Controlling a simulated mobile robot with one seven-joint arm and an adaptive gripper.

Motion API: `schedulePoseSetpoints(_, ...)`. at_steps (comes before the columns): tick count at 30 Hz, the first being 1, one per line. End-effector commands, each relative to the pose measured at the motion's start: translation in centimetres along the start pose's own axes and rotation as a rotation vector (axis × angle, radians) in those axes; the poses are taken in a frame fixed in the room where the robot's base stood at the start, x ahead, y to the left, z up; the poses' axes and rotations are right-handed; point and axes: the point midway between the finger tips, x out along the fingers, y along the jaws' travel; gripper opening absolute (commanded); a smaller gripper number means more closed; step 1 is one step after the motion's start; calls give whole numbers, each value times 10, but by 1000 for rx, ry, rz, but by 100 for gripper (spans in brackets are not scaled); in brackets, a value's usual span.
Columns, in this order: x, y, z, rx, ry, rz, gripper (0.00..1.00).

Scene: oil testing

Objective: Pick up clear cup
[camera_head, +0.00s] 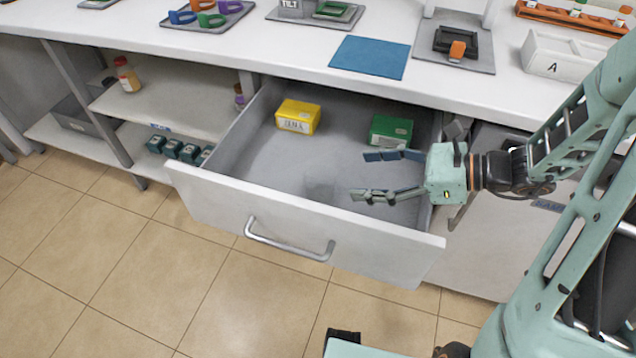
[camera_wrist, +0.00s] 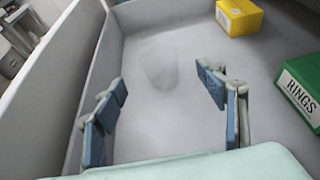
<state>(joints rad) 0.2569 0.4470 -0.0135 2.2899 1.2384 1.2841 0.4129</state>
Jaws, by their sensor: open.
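The clear cup (camera_head: 320,190) is a faint, see-through shape on the floor of the open grey drawer (camera_head: 255,160), close to its front wall. In the wrist view the cup (camera_wrist: 158,68) shows dimly ahead of my fingers, a little beyond the fingertips. Its rim and edges are hard to make out. My gripper (camera_head: 386,174) is over the right part of the drawer, to the right of the cup, with its fingers pointing left. The gripper (camera_wrist: 162,84) is open, with nothing between its blue-padded fingers.
A yellow box (camera_head: 298,117) and a green box (camera_head: 390,132), labelled RINGS, stand at the back of the drawer. The drawer's front panel (camera_head: 290,220) and side walls bound the space. The white counter (camera_head: 270,62) overhangs the drawer's back. Most of the drawer floor is bare.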

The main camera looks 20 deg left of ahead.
Motion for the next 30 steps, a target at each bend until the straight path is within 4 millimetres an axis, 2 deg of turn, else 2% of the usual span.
schedulePoseSetpoints(6,36,1,0,0,-10,2,66)
schedulePoseSetpoints(14,59,1,0,1,-8,0,66)
schedulePoseSetpoints(21,94,4,-1,0,-6,1,66)
schedulePoseSetpoints(25,105,4,0,1,-7,1,66)
schedulePoseSetpoints(30,106,3,1,2,-7,-2,66)
